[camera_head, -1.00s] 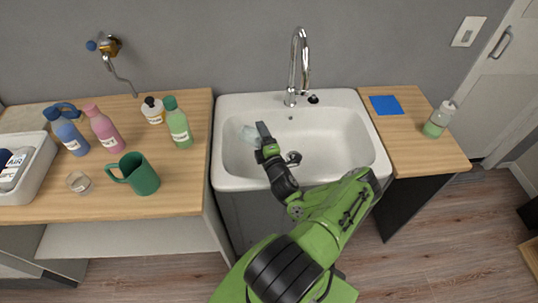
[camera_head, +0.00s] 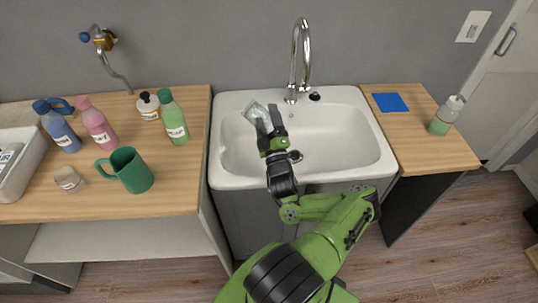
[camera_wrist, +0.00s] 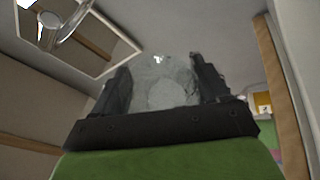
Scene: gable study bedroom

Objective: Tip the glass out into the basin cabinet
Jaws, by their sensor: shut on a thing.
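A clear glass (camera_head: 257,115) is held over the left part of the white basin (camera_head: 345,177) in the head view. My gripper (camera_head: 271,122) is shut on the glass. In the wrist view the glass (camera_wrist: 162,82) sits between the two dark fingers (camera_wrist: 160,90), with its round base facing the camera. The glass looks tilted in the head view. Whether it holds any liquid cannot be told. The basin sits in a grey cabinet (camera_head: 235,222), and its drain is partly hidden by my gripper.
A chrome faucet (camera_head: 300,60) stands behind the basin. The left counter (camera_head: 180,190) carries a green mug (camera_head: 132,172), several bottles, a small jar (camera_head: 68,179) and a white bin (camera_head: 22,170). The right counter (camera_head: 425,150) holds a blue square (camera_head: 390,102) and a soap bottle (camera_head: 446,116).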

